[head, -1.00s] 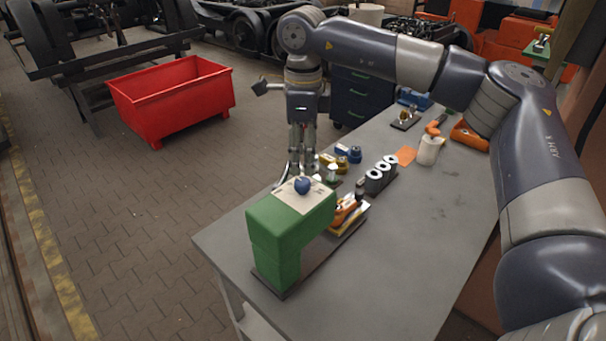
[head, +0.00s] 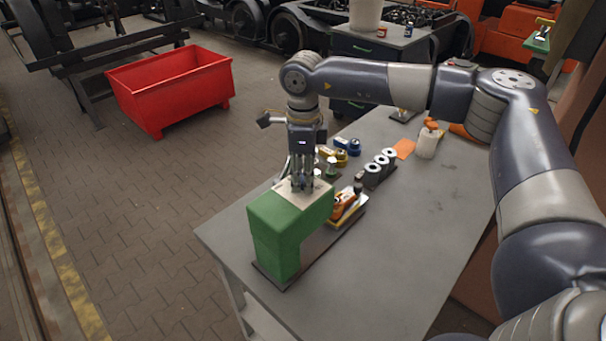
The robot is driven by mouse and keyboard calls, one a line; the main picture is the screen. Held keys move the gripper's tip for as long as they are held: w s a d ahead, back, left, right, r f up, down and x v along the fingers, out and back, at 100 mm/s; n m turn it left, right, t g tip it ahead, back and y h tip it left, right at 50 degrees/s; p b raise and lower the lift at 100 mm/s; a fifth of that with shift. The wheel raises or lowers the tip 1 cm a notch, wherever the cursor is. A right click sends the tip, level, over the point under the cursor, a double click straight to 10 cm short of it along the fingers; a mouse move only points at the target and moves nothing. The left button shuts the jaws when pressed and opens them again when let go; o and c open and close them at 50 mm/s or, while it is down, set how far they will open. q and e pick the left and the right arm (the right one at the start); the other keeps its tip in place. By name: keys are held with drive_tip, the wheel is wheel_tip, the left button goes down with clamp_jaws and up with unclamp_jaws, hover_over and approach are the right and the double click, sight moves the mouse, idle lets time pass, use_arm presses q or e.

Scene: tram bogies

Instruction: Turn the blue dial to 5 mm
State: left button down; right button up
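The green machine (head: 283,232) stands on the grey workbench near its front left corner, with a pale scale plate (head: 287,197) on top. My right gripper (head: 302,186) points straight down over this plate, its fingertips at the spot of the blue dial. The dial is almost wholly hidden by the fingers; only a trace of blue shows between them. I cannot tell whether the fingers touch the dial, or read its setting. My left gripper is not in view.
Beside the machine lie an orange-handled tool (head: 345,203), several grey rolls in a holder (head: 380,166) and blue and yellow parts (head: 345,148). A white bottle (head: 427,143) and an orange sheet (head: 404,149) lie further back. The bench's right front is clear. A red bin (head: 172,90) stands on the floor.

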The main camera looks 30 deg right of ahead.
drive_tip(key=shift+f+m+b, duration=0.15)
drive_tip(key=shift+m+b, duration=0.55)
drive_tip(key=shift+b, duration=0.1)
drive_tip(key=shift+m+b, duration=1.05)
drive_tip(key=shift+m, duration=0.05)
drive_tip(key=m+b, duration=0.2)
drive_tip(key=m, duration=0.1)
drive_tip(key=shift+a, duration=0.1)
drive_tip(key=shift+m+b, duration=0.65)
drive_tip(key=shift+m, duration=0.45)
drive_tip(key=shift+r, duration=0.25)
drive_tip(key=o, duration=1.1)
drive_tip(key=shift+c, duration=0.2)
